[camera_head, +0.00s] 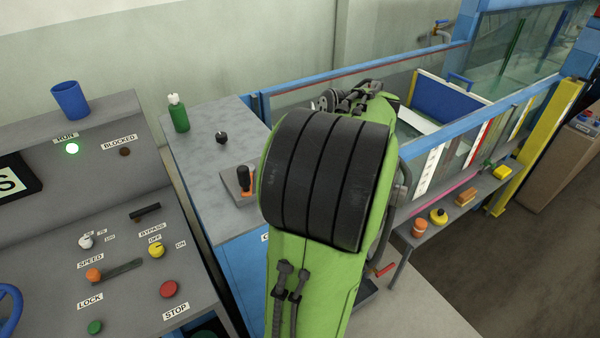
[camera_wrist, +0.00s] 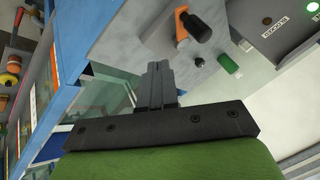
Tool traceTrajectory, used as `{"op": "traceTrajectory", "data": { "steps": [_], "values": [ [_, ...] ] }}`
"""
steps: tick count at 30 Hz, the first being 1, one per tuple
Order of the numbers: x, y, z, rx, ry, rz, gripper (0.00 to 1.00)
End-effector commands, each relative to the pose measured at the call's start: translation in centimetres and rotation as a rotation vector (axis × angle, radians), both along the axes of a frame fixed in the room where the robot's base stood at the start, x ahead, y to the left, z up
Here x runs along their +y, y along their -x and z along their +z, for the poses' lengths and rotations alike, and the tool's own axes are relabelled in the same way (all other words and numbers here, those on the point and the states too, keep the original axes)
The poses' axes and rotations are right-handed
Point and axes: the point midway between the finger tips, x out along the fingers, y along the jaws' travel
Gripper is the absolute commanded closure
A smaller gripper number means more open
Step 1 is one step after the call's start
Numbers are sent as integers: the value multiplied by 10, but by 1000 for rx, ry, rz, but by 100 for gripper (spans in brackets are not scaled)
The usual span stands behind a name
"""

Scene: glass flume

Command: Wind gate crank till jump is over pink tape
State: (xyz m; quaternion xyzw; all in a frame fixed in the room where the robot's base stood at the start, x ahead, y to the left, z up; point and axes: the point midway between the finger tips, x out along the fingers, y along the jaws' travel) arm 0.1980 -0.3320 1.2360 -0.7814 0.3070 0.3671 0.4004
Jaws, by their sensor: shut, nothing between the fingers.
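My gripper (camera_wrist: 157,88) shows in the wrist view with its dark fingers together and nothing between them. In the head view it is hidden by my green arm. A crank-like black handle with an orange base (camera_head: 244,180) sits on a grey plate on the cabinet top; it also shows in the wrist view (camera_wrist: 192,28), apart from my fingertips. I cannot tell whether it is the gate crank. The glass flume (camera_head: 505,100) runs to the upper right, with white, red and yellow strips. A thin pink line (camera_head: 462,189) runs low along it. I cannot make out the jump.
A green bottle (camera_head: 179,114) and a black knob (camera_head: 221,137) stand on the grey cabinet. A control desk (camera_head: 130,230) with a lit green RUN lamp (camera_head: 72,148) and a blue cup (camera_head: 70,100) is at left. Small orange and yellow items (camera_head: 438,216) line the flume shelf.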

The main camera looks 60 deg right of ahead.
Motion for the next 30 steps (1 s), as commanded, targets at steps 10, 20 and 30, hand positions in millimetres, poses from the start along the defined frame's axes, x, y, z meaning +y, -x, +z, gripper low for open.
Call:
{"op": "traceTrajectory", "data": {
  "steps": [10,20,30],
  "values": [
    [0,-22,-24,-44,-2,25,100],
    [-9,-66,-74,-43,1,27,100],
    [3,-96,-72,-42,2,21,100]
  ]
}}
